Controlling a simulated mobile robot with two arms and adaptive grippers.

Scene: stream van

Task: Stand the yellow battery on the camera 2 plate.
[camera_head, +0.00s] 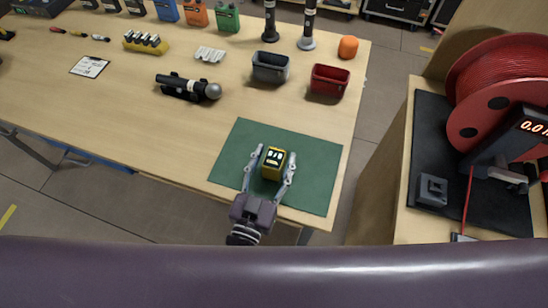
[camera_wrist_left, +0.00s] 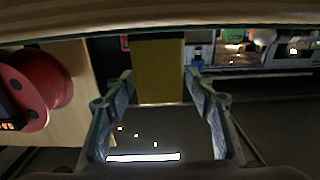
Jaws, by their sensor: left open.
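The yellow battery (camera_head: 273,163) stands on a green mat (camera_head: 318,181) near the front right of the table. It has a dark top face with light markings. My left gripper (camera_head: 275,154) is open, with one finger on each side of the battery. In the left wrist view the battery (camera_wrist_left: 160,72) shows as a yellow block between and beyond the fingers (camera_wrist_left: 160,82), with gaps at both sides. I cannot tell which thing is the camera 2 plate. My right gripper is not in view.
A grey bin (camera_head: 270,68) and a red bin (camera_head: 328,82) stand behind the mat. A black camera-like device (camera_head: 187,87) lies to the left. Coloured blocks (camera_head: 196,14) line the back. A side bench with a red cable reel (camera_head: 500,90) is at right.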

